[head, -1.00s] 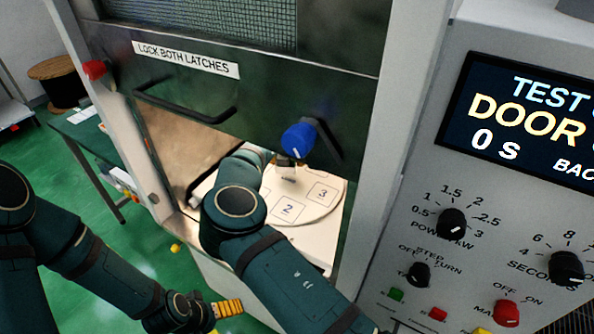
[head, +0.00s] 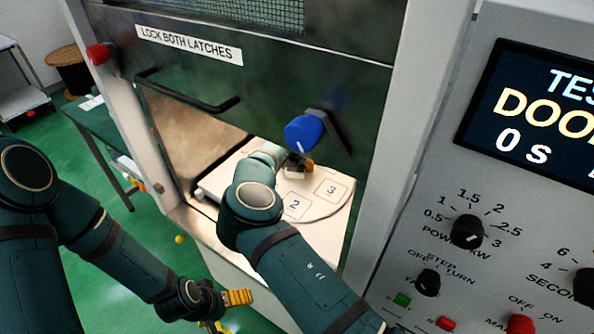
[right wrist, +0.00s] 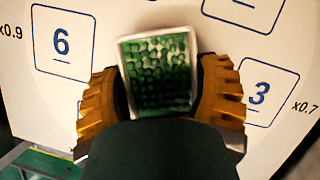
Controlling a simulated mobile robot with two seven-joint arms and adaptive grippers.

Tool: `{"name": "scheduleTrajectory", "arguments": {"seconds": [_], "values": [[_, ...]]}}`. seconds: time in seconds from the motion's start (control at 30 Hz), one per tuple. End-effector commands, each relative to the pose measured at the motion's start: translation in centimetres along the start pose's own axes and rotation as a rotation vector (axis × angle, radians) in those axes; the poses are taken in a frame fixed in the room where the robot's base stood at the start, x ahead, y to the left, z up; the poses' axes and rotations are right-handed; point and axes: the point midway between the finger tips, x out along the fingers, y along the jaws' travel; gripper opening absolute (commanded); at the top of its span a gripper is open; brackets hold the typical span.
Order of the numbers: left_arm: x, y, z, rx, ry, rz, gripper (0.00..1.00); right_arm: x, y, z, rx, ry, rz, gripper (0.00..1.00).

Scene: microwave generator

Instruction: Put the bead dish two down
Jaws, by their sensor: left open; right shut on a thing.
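A bead dish (right wrist: 157,75), a small white-rimmed square dish full of green beads, shows in the right wrist view. My right gripper (right wrist: 162,95) is shut on it, with a yellow finger on each side. In the head view my right arm reaches through the opening under the raised door, and the dish is hardly discernible there. The dish is over the white round plate (head: 325,208) with numbered squares. I cannot tell whether it touches the plate. Square 6 (right wrist: 62,41) lies left of it and square 3 (right wrist: 262,95) right. My left gripper (head: 222,310) is open and empty outside, low in view.
The door (head: 250,85) with a blue latch knob (head: 304,133) and a black handle (head: 188,98) hangs above my right arm. The control panel (head: 500,200) stands at the right. A green bench (head: 95,118) is at the left.

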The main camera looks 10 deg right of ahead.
Motion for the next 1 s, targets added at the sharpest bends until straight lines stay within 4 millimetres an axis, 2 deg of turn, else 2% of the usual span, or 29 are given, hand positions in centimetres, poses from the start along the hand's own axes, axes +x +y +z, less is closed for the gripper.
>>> {"name": "scheduleTrajectory", "arguments": {"seconds": [0.03, 0.13, 0.5, 0.53, 0.6, 0.87, 1.0], "values": [[0.1, 0.0, 0.0, 0.0, 0.0, 0.0, 1.0, 0.9, -0.1, -0.4, -0.001, 0.002, -0.002, 0.29], [0.2, -0.1, 0.0, 0.0, 0.0, 0.0, 1.0, 1.9, 0.0, -0.8, -0.001, 0.002, -0.001, 0.29], [0.5, -0.2, 0.1, 0.001, -0.001, 0.0, 1.0, 2.3, 0.0, -0.9, 0.0, 0.0, 0.0, 0.29], [0.4, -0.1, 0.1, 0.001, -0.002, 0.0, 1.0, 2.3, 0.0, -0.9, -0.001, 0.001, -0.001, 0.8], [0.4, -0.1, 0.1, 0.001, -0.002, 0.0, 1.0, 2.2, 0.0, -0.9, 0.0, 0.001, 0.0, 1.0], [0.3, -0.1, 0.1, 0.001, -0.001, 0.0, 1.0, 2.1, 0.0, -0.9, 0.0, 0.001, 0.0, 1.0], [0.1, 0.0, 0.0, 0.0, 0.001, 0.0, 1.0, 1.2, 0.0, -0.7, 0.002, -0.001, 0.001, 1.0]]}}
